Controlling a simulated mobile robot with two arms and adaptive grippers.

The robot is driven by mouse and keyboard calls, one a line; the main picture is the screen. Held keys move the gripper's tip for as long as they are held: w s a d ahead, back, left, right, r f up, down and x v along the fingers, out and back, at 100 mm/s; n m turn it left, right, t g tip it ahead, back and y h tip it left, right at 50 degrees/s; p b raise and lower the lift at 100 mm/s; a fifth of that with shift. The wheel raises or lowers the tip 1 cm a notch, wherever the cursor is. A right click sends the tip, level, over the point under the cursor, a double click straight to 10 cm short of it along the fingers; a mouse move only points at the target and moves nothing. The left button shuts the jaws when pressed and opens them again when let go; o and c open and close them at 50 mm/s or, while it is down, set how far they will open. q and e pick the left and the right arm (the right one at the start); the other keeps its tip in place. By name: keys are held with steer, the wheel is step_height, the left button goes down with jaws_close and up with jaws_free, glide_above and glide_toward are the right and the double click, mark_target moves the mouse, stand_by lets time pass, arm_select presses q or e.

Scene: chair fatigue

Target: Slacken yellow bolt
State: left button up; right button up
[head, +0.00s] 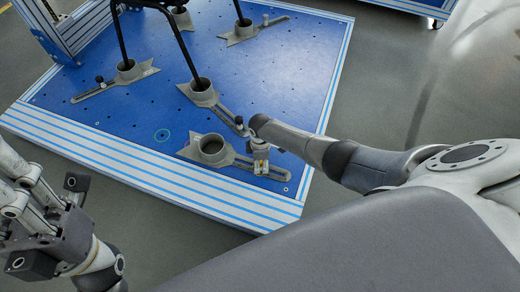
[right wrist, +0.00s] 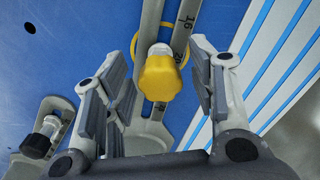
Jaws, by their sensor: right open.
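The yellow bolt (right wrist: 160,77) shows in the right wrist view as a lobed yellow knob. It sits over the slotted arm of a grey clamp (right wrist: 146,132) with scale marks. My right gripper (right wrist: 160,92) is open, with one finger on each side of the bolt and visible gaps between. In the head view my right gripper (head: 260,160) points down at the clamp arm near the platform's right corner and largely hides the bolt. My left gripper (head: 14,178) is at the head view's left edge, away from the platform; its finger opening is unclear.
The blue platform (head: 110,125) has striped edges. A black chair frame (head: 180,45) stands with its legs in grey cups. A black-knobbed bolt (right wrist: 37,143) is on a neighbouring clamp, close to my right gripper's left finger. Grey floor (head: 400,75) lies clear to the right.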

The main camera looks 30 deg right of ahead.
steer(key=shift+m, duration=0.4)
steer(key=shift+m, duration=0.6)
steer(key=shift+m+p, duration=0.55)
steer(key=shift+m, duration=0.95)
